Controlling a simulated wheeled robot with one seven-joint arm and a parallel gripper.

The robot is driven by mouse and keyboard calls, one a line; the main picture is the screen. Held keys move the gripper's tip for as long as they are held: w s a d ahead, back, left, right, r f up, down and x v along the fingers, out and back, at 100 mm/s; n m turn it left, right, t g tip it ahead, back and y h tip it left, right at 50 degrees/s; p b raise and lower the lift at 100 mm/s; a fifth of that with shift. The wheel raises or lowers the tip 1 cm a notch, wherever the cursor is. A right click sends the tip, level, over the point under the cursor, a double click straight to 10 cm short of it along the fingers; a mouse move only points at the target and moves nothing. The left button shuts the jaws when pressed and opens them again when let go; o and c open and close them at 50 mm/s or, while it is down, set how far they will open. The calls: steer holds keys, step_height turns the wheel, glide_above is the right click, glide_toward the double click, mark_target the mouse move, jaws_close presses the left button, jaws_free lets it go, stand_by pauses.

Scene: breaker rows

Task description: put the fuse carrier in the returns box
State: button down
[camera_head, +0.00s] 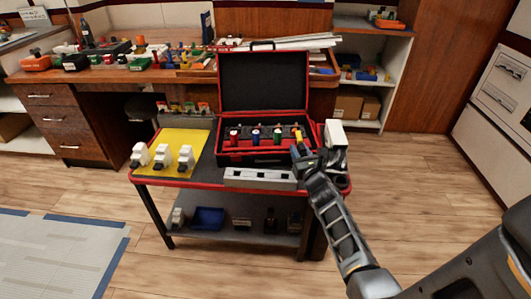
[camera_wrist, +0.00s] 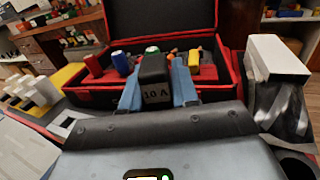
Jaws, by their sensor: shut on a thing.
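My gripper (camera_wrist: 157,82) is shut on a dark block with a grey "10 A" label (camera_wrist: 156,94), apparently the fuse carrier. Its two blue fingers sit on either side of the block. In the head view my gripper (camera_head: 302,150) is at the front right of an open black and red case (camera_head: 264,80), and the held block cannot be made out. The case holds red, blue, green and yellow-topped pieces. I cannot tell which container is the returns box. A blue open bin (camera_head: 208,218) stands on the cart's lower shelf.
A white-topped block (camera_wrist: 278,58) stands close right of my gripper. White breakers (camera_head: 162,157) stand on a yellow panel (camera_head: 188,138) at left. A white strip with dark holes (camera_head: 258,178) lies at the front of the cart. A cluttered workbench (camera_head: 110,76) is behind.

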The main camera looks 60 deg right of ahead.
steer(key=s+d+m+g+h, duration=0.1)
steer(key=s+d, duration=0.2)
steer(key=d, duration=0.1)
steer(key=s+d+r+m+g+h+b, duration=0.1)
steer(key=s+d+g, duration=0.1)
steer(key=s+d, duration=0.2)
steer(key=s+d+m+g+h+b, duration=0.1)
steer(key=s+d, duration=0.2)
steer(key=d, duration=0.1)
steer(key=shift+s+d+r+m+g, duration=0.15)
steer(key=shift+d+r+m+g, duration=0.15)
steer(key=shift+d+r, duration=0.1)
steer(key=shift+s+d+b, duration=0.2)
steer(key=shift+s+b, duration=0.05)
steer(key=shift+b, duration=0.25)
steer(key=shift+w+a+f+g+b, duration=0.1)
steer(key=shift+a+f+g+b, duration=0.1)
steer(key=shift+f+g+b, duration=0.2)
steer(key=w+a+f+b, duration=0.2)
steer(key=b, duration=0.2)
steer(key=w+a+f+b, duration=0.2)
steer(key=a+b, duration=0.1)
steer(key=b, duration=0.1)
steer(key=w+a+f+b, duration=0.2)
steer(key=a+b, duration=0.1)
steer(key=b, duration=0.1)
steer(key=shift+w+a+b, duration=0.2)
steer(key=shift+a+b, duration=0.2)
steer(key=shift+f+b, duration=1.65)
steer(key=shift+f, duration=0.35)
